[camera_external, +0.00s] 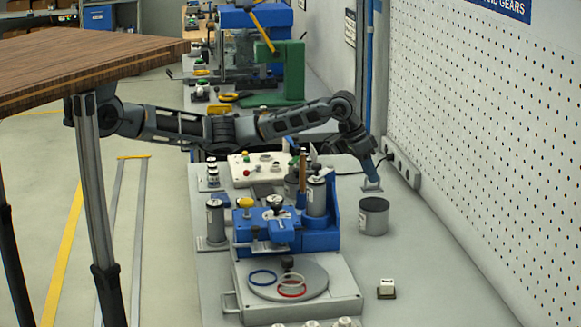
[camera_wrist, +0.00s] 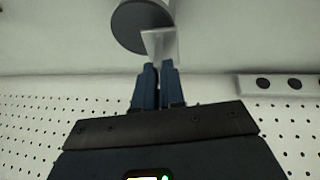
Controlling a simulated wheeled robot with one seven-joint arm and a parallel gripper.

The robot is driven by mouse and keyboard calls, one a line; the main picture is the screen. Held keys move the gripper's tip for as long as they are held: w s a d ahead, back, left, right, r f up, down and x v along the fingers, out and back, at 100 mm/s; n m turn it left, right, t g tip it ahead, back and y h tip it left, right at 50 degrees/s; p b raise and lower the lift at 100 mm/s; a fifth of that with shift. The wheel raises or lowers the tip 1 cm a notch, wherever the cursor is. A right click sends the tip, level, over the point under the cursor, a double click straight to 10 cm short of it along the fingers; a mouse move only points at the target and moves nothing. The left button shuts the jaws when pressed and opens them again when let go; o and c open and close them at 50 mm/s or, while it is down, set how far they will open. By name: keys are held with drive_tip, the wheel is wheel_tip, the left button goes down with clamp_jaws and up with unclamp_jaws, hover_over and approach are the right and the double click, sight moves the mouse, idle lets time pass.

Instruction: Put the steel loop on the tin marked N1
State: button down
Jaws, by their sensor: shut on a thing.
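My gripper (camera_external: 373,181) points down just above a grey tin (camera_external: 373,218) at the right of the bench; no marking on this tin is legible. In the wrist view my gripper (camera_wrist: 158,70) is shut on a pale grey, flat-sided piece (camera_wrist: 160,43); I cannot tell if it is the steel loop. The tin's dark round top (camera_wrist: 138,25) shows partly behind that piece. On the round plate (camera_external: 315,272) lie a blue ring (camera_external: 262,277), a red ring (camera_external: 292,294) and a pale ring (camera_external: 292,276). Labels on the other tins (camera_external: 215,223) are unreadable.
A blue fixture (camera_external: 320,240) with tins and a post stands left of the grey tin. A small white block on a dark base (camera_external: 387,288) sits toward the front right. A pegboard wall (camera_external: 480,130) and socket strip (camera_external: 404,166) bound the right. The front-right bench is mostly clear.

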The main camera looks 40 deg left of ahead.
drive_tip(key=shift+f, duration=1.15)
drive_tip(key=shift+f, duration=0.15)
drive_tip(key=c, duration=1.2)
unclamp_jaws()
drive_tip(key=v, duration=1.2)
